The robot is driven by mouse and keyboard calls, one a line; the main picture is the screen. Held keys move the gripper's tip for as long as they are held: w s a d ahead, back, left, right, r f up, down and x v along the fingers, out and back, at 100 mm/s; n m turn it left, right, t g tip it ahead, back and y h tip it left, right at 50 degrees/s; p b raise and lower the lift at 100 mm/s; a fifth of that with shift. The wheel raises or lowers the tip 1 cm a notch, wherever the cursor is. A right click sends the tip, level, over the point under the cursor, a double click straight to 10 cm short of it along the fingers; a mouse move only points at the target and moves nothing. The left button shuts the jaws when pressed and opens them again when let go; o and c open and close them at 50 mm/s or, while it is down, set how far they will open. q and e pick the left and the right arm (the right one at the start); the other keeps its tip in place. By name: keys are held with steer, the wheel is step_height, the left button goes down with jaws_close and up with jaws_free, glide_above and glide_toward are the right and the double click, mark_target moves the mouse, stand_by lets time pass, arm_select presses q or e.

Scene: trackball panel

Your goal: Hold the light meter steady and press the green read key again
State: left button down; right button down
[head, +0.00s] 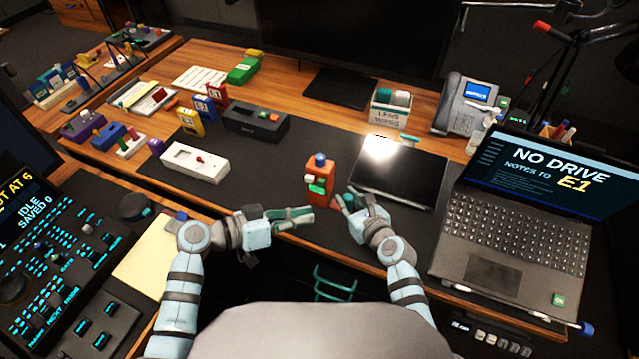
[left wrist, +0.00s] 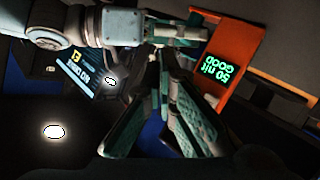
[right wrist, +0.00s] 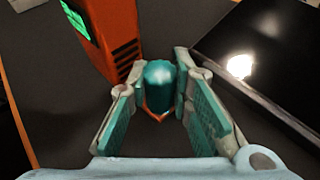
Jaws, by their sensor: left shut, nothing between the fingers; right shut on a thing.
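The light meter (head: 318,170) is an orange upright box with a blue dome on top, standing on the dark desk mat. In the left wrist view its orange body (left wrist: 238,40) has a screen reading "50 nit GOOD" upside down. I cannot make out the green read key for certain.
A dark flat panel (head: 402,172) lies right behind my right gripper. The open laptop (head: 515,215) stands at the right. A white box (head: 195,162) with a red knob and a black box (head: 255,122) sit to the left. Bare mat lies between the white box and the meter.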

stand_by(0.4)
arm_select(q)
steer(key=s+a+r, duration=0.3)
steer(key=a+r, duration=0.2)
steer(key=a, duration=0.2)
steer(key=shift+r, duration=0.25)
steer(key=shift+s, duration=0.1)
arm_select(e)
steer(key=c, duration=1.4)
jaws_free()
steer(key=shift+o, duration=0.2)
